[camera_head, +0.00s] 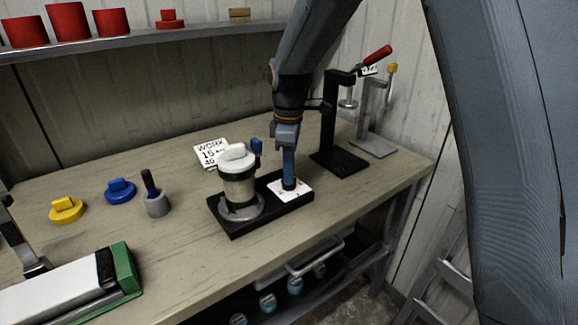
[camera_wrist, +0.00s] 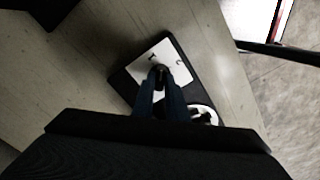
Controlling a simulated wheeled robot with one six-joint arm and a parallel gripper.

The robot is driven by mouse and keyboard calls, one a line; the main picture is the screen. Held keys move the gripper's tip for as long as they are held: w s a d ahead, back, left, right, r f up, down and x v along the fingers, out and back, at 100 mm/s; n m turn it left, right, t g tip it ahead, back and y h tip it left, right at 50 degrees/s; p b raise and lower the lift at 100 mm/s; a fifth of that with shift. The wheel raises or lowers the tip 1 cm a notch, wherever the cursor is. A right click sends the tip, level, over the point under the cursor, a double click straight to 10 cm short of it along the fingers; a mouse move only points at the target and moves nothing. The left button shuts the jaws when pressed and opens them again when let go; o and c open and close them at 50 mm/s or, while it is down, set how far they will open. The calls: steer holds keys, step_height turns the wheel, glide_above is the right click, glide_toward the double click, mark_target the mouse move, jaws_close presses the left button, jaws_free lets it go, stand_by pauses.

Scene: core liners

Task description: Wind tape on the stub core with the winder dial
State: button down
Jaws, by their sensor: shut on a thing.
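The winder's black base (camera_head: 240,232) sits near the bench's front edge. On its left part, a pale cylindrical core (camera_head: 239,188) stands upright in a grey holder under a white cap (camera_head: 236,155). On its right part lies a white dial plate (camera_head: 301,189) with dark marks too small to read; it also shows in the wrist view (camera_wrist: 145,62). My gripper (camera_head: 289,183) points straight down over this plate. In the wrist view my gripper (camera_wrist: 161,82) is shut on the dark dial knob (camera_wrist: 160,71), which the fingers mostly hide.
A white card (camera_head: 208,153) reading "WORK 15" stands behind the winder. A black press stand (camera_head: 338,161) is close right of my arm. Yellow (camera_head: 66,210) and blue (camera_head: 120,191) caps and a grey holder (camera_head: 157,205) lie left.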

steer(key=m+p, duration=0.2)
steer(key=m, duration=0.2)
steer(key=shift+m, duration=0.4)
stand_by(0.4)
steer(key=c, duration=1.8)
jaws_free()
steer(key=shift+o, duration=0.2)
step_height(320, 180, up, 7)
steer(key=shift+w+f+b, duration=0.1)
steer(key=shift+f+b, duration=0.05)
steer(key=shift+b, duration=0.4)
steer(key=shift+r, duration=0.6)
